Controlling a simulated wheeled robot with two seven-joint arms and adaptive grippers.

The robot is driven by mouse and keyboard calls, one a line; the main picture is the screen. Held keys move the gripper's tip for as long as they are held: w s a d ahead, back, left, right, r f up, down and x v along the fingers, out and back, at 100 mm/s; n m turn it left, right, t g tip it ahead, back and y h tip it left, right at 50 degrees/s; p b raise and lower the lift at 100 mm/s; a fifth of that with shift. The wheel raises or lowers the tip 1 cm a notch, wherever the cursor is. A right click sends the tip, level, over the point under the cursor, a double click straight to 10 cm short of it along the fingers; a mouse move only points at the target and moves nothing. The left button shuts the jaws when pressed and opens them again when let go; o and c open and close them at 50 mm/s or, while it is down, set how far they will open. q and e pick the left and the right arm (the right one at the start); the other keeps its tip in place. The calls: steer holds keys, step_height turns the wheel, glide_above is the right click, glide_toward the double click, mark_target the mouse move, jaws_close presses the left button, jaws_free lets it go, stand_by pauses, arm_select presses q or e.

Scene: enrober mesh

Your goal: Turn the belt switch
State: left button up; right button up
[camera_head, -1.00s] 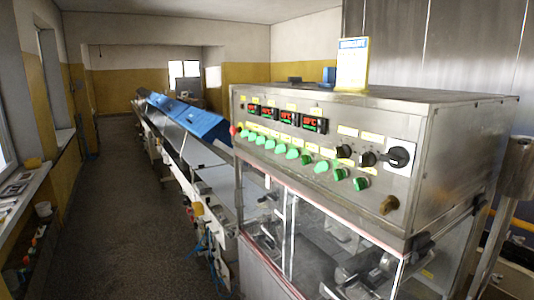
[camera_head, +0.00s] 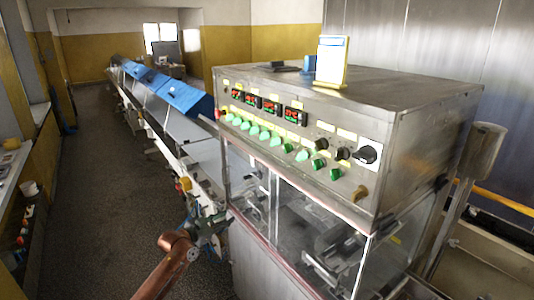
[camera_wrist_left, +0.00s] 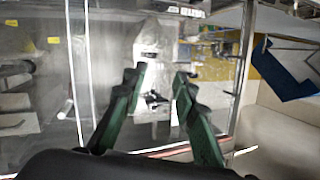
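The steel control panel (camera_head: 300,158) faces me on top of the machine. I cannot tell which one is the belt switch. My left gripper (camera_head: 208,226) is low in front of the machine, left of and below the panel, touching none of the knobs. In the left wrist view its two green fingers (camera_wrist_left: 160,84) stand apart with nothing held between them. My right gripper is not in view.
Clear panes (camera_head: 300,220) close the machine's front under the panel. A long conveyor with blue covers (camera_head: 186,97) runs back at the left. A framed sign (camera_head: 331,62) stands on the machine top. The floor (camera_head: 105,180) at the left is open.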

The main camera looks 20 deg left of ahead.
arm_select(q)
steer(key=s+d+r+m+h+p, duration=0.1)
steer(key=d+r+m+h, duration=0.15)
steer(key=r, duration=0.75)
steer(key=s+d+r+m+h+p, duration=0.1)
steer(key=d+r, duration=0.3)
steer(key=r, duration=0.7)
steer(key=m+h+p, duration=0.2)
steer(key=m+h, duration=0.1)
steer(key=m, duration=0.1)
glide_toward(272, 143)
steer(key=p+x, duration=0.1)
steer(key=x, duration=0.7)
steer(key=shift+w+p, duration=0.15)
steer(key=shift+p, duration=0.15)
steer(key=shift+w, duration=0.1)
steer(key=shift+c, duration=0.4)
jaws_close()
